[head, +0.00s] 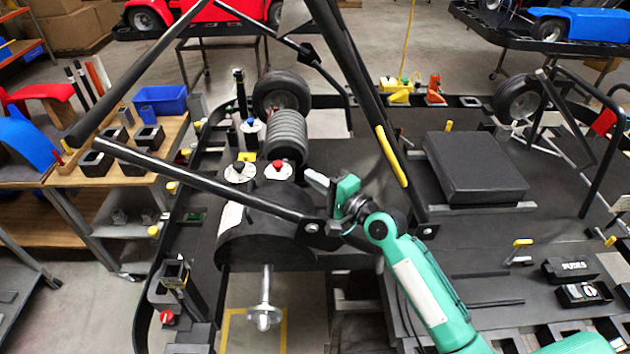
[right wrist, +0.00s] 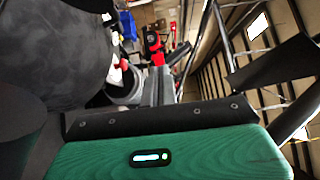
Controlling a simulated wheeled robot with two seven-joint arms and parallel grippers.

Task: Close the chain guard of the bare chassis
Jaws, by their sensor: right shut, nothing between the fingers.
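The bare chassis (head: 375,262) is a black kart frame with tubular roll bars, filling the middle of the head view. A dark rounded cover (head: 262,238) at its centre left looks like the chain guard; I cannot tell how far open it stands. My right gripper (head: 314,177) is shut and empty, above and right of this cover, close to the roll bar's foot. In the right wrist view its grey fingers (right wrist: 161,88) point away, with a large dark rounded surface (right wrist: 58,55) at left. A gap or contact between them is unclear. My left gripper is out of view.
Black roll-bar tubes (head: 200,180) cross close around my right gripper. A red-capped filler (head: 279,169) and a ribbed cylinder (head: 287,137) stand behind the cover. A flat black box (head: 473,165) lies at right. A wooden bench (head: 75,178) with black holders stands at left.

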